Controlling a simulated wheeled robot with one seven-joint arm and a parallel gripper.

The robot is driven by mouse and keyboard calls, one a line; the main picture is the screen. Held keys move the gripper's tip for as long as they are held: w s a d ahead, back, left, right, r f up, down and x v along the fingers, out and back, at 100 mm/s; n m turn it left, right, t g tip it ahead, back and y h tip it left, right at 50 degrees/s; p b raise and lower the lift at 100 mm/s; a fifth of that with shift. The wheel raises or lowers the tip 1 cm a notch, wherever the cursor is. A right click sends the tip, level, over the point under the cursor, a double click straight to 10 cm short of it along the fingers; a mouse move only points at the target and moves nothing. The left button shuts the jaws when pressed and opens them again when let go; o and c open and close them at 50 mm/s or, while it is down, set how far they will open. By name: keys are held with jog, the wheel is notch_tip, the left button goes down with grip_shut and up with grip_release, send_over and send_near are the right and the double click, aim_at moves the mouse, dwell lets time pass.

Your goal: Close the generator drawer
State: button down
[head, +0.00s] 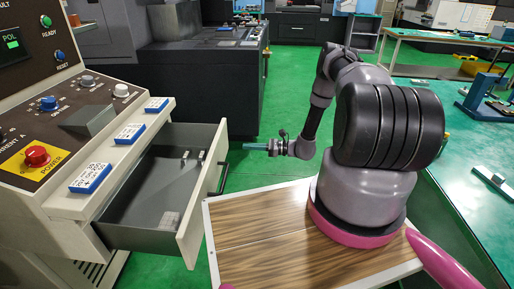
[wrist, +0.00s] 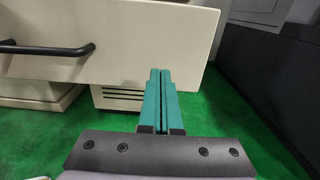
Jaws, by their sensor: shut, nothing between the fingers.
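The generator drawer (head: 160,190) is pulled open from the cream control console in the head view. Its inside is dark grey, with a few small items lying in it. Its cream front panel (head: 203,195) has a dark bar handle, which shows at the left in the wrist view (wrist: 50,49). My gripper (head: 246,146) is to the right of the drawer's far end in the head view. In the wrist view its teal fingers (wrist: 160,75) are shut together and empty, pointing at the right part of the drawer front (wrist: 125,35). I cannot tell whether they touch it.
The console (head: 50,130) carries knobs and a red power button (head: 36,155). Blue-and-white blocks (head: 90,177) lie on its ledge. A teal workbench (head: 470,140) stands at the right. A dark machine (head: 200,80) stands behind. Green floor shows beyond the drawer.

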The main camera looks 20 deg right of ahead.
aim_at(224, 145)
jog(key=x, duration=0.8)
jog(key=x, duration=2.4)
jog(key=shift+f, duration=0.15)
jog(key=shift+a, duration=0.35)
jog(key=shift+a+r, duration=0.1)
jog(key=shift+r, duration=0.15)
